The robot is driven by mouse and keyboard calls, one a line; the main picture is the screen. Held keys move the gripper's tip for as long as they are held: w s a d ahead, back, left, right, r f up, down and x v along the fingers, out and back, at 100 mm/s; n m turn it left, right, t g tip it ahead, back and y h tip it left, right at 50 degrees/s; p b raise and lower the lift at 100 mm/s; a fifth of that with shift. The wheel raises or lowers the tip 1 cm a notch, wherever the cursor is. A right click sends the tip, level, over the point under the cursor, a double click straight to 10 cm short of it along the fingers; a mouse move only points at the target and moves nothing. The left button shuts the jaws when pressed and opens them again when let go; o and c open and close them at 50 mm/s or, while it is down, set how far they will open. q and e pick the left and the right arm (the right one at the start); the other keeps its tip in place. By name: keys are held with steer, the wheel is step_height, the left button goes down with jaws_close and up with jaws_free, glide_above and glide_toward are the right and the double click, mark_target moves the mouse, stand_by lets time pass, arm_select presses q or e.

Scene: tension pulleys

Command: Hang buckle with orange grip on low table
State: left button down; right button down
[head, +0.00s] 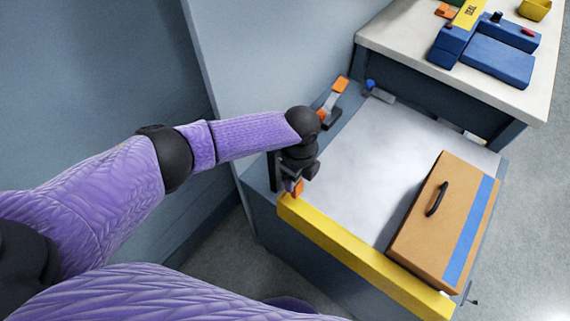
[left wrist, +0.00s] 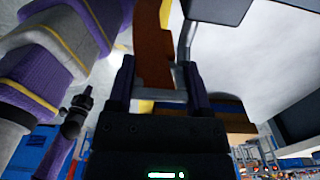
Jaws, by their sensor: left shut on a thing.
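My left gripper (head: 297,180) is shut on a buckle with an orange grip (head: 293,188), at the near left corner of the low table (head: 345,155). The gripper and wrist hide most of this buckle in the head view. In the left wrist view its orange-brown strap (left wrist: 152,50) and a grey metal bar (left wrist: 185,42) show between and beyond the two fingers (left wrist: 160,82). I cannot tell if it touches the table edge. A second orange and grey piece (head: 341,85) lies at the table's left edge, just beyond my wrist. My right gripper is not in view.
A yellow bar (head: 365,258) runs along the table's near edge. A brown case (head: 432,235) with a black handle and blue stripe stands on the right side. A higher table (head: 400,40) with blue blocks stands behind. The white tabletop's middle is clear.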

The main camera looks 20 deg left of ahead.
arm_select(q)
steer(key=w+a, duration=0.1)
steer(key=a, duration=0.1)
steer(key=w+a+b, duration=0.1)
steer(key=shift+w+a+f, duration=0.35)
steer(key=shift+f, duration=0.05)
steer(key=shift+f, duration=0.1)
jaws_free()
steer(key=shift+b, duration=0.3)
